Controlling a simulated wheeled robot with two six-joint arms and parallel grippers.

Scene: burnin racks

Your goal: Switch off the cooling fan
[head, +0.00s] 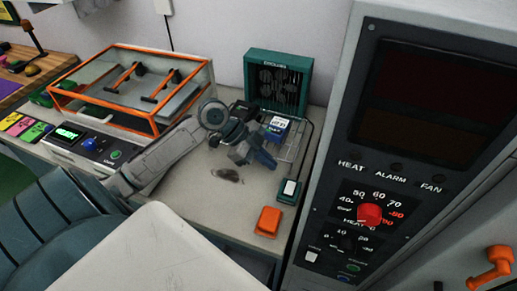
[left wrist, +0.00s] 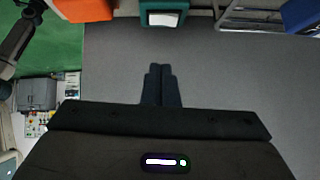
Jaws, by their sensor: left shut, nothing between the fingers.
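The cooling fan is a teal box (head: 278,82) with dark round grilles, standing at the back of the bench against the wall. A small teal switch box (head: 287,198) with a white rocker (head: 290,187) sits near the bench's right edge. In the left wrist view the switch box (left wrist: 163,5) and its white rocker (left wrist: 163,19) show at the top edge. I cannot tell the rocker's position. My left gripper (head: 266,163) is shut and empty above the bench, left of and behind the switch box, apart from it. Its closed fingers show in the left wrist view (left wrist: 160,72). My right gripper is not in view.
An orange block (head: 268,221) sits in front of the switch box. A blue labelled box (head: 277,126) is in a wire rack (head: 297,143) behind my gripper. An orange-framed clear case (head: 135,85) stands left. A tall oven panel (head: 415,150) with a red knob rises at right.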

